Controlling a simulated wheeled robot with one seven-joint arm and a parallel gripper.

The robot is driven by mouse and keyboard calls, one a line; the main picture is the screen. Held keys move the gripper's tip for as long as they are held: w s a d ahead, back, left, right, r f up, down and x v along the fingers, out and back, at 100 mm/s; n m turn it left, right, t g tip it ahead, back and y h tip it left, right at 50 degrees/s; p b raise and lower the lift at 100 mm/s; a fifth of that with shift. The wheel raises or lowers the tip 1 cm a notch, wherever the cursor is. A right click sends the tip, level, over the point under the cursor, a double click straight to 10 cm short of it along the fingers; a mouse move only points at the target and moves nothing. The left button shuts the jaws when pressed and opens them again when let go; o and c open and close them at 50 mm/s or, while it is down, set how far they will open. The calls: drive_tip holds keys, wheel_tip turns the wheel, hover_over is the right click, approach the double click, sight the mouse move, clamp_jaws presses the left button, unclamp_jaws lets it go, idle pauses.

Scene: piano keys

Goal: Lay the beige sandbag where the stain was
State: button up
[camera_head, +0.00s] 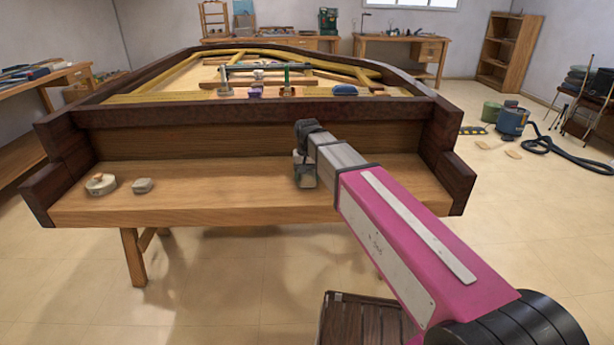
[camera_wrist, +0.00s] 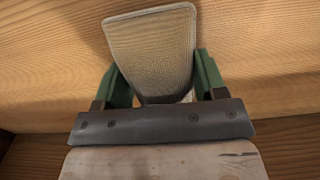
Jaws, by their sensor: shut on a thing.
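My gripper (camera_wrist: 155,80) has its green fingers on either side of a beige, woven-looking pad (camera_wrist: 152,45) with a piped edge, which looks like the beige sandbag. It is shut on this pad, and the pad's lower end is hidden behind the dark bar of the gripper. In the head view my gripper (camera_head: 305,172) is over the right half of the wooden ledge (camera_head: 215,200), close to the upright back board. The pad is not clear there. I see no stain on the bare wood.
A round pale object (camera_head: 100,184) and a small grey-beige lump (camera_head: 142,186) lie on the ledge's left end. Dark end blocks (camera_head: 448,184) bound the ledge. The ledge between the lump and my gripper is clear. A blue object (camera_head: 345,90) lies inside the piano case.

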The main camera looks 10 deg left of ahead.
drive_tip(key=shift+f, duration=0.15)
drive_tip(key=o, duration=1.1)
drive_tip(key=shift+o, duration=0.2)
wheel_tip(320, 180, up, 12)
